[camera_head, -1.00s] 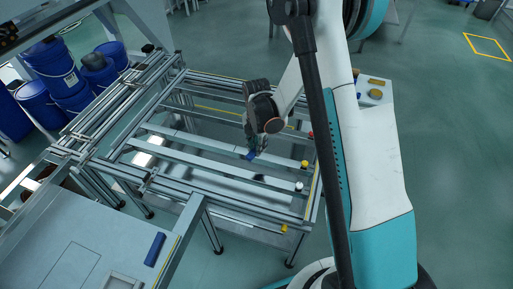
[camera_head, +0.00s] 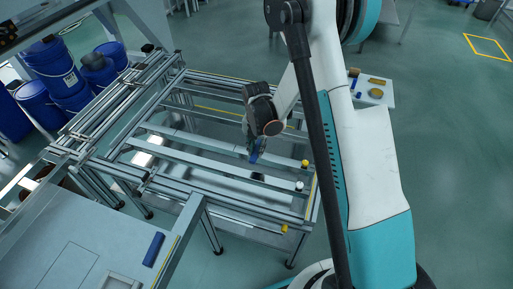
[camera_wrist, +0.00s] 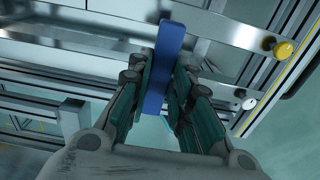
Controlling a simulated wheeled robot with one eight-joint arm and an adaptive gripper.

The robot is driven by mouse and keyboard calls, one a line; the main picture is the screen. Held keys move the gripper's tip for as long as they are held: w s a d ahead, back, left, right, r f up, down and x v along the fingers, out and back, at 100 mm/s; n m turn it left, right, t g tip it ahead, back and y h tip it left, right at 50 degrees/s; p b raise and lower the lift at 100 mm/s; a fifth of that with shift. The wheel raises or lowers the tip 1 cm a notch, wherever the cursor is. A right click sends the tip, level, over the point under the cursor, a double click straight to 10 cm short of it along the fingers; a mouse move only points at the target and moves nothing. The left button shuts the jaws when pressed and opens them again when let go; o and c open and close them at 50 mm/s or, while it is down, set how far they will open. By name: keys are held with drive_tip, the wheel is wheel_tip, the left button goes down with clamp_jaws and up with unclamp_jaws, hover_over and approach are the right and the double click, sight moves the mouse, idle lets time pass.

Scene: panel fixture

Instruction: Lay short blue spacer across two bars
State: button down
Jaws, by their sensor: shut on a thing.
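The short blue spacer (camera_wrist: 168,62) is clasped between the two fingers of my gripper (camera_wrist: 162,88) in the wrist view. Its far end sticks out past the fingertips and overlaps a metal bar (camera_wrist: 110,30) in the picture. In the head view my gripper (camera_head: 257,145) points down over the frame, with the blue spacer (camera_head: 255,155) showing at its tip. Two long bars lie near it, a rear bar (camera_head: 195,143) and a front bar (camera_head: 210,173). I cannot tell whether the spacer touches either bar.
Yellow (camera_head: 305,163) and white (camera_head: 299,186) knobs stand near the frame's right end. Another blue piece (camera_head: 153,250) lies on the grey table (camera_head: 60,235) at front left. Blue drums (camera_head: 50,60) stand at far left. A small side table (camera_head: 388,100) holds several items.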

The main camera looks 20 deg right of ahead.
sight(256, 149)
drive_tip(key=shift+f+b, duration=2.5)
drive_tip(key=shift+f, duration=0.65)
drive_tip(key=shift+f+b, duration=0.5)
drive_tip(key=shift+f, duration=0.05)
drive_tip(key=c, duration=1.4)
unclamp_jaws()
drive_tip(key=shift+o, duration=0.2)
drive_tip(key=shift+r, duration=0.1)
wheel_tip(256, 149, up, 12)
drive_tip(key=shift+f, duration=0.1)
